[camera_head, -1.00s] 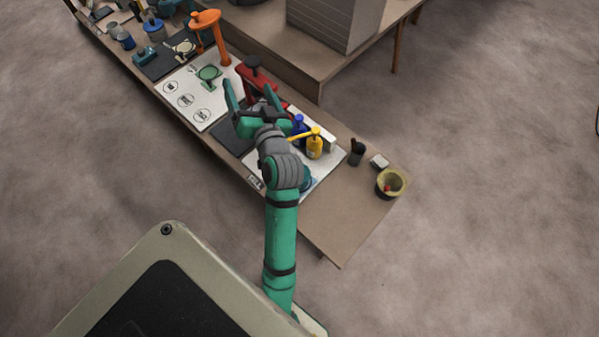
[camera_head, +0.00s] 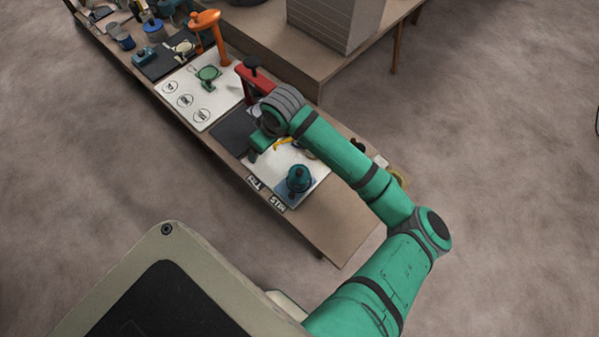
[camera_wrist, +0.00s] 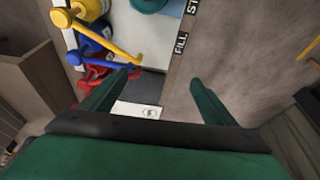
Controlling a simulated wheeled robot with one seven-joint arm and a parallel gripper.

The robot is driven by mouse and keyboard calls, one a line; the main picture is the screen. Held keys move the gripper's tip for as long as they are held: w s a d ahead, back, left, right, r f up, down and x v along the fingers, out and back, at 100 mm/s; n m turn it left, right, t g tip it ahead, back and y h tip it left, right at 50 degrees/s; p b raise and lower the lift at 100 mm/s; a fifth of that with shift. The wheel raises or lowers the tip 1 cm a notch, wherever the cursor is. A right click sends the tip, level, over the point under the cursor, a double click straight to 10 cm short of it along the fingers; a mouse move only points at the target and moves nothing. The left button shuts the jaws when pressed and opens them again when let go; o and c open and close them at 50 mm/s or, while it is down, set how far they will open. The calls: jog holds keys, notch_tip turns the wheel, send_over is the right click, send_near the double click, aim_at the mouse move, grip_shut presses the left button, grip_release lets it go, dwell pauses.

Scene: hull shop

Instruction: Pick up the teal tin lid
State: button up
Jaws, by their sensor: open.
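A teal round tin (camera_head: 299,184) with a knobbed top stands on a blue-grey patch near the front right end of the white mat (camera_head: 262,170). I take its top to be the teal tin lid (camera_head: 298,173), but cannot clearly part lid from tin. A teal round edge (camera_wrist: 150,4) shows at the top of the wrist view, mostly cut off. My gripper (camera_wrist: 160,80) is open and empty, its two green fingers apart above the bench. In the head view my gripper (camera_head: 262,142) is partly hidden by my wrist, up and left of the tin.
Yellow (camera_wrist: 90,8), blue (camera_wrist: 88,45) and red (camera_wrist: 90,82) pump bottles stand close to the fingers, spouts reaching toward them. A dark mat (camera_head: 230,133) lies to the left. The bench's near right end (camera_head: 335,230) is clear.

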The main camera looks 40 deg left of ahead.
aim_at(300, 171)
jog(key=w+d+h, duration=0.1)
jog(key=d, duration=0.2)
jog(key=w+d+f+h, duration=0.1)
jog(key=d, duration=0.2)
jog(key=w+d+f+h, duration=0.1)
jog(key=d, duration=0.2)
jog(key=shift+w+f+t+h, duration=0.15)
jog(key=shift+w+t+h, duration=0.15)
jog(key=shift+h, duration=0.1)
jog(key=shift+d+f, duration=0.1)
jog(key=shift+f, duration=5.05)
jog(key=c, duration=1.2)
jog(key=shift+o, duration=0.2)
jog(key=shift+w+r, duration=0.1)
jog(key=shift+r, duration=0.05)
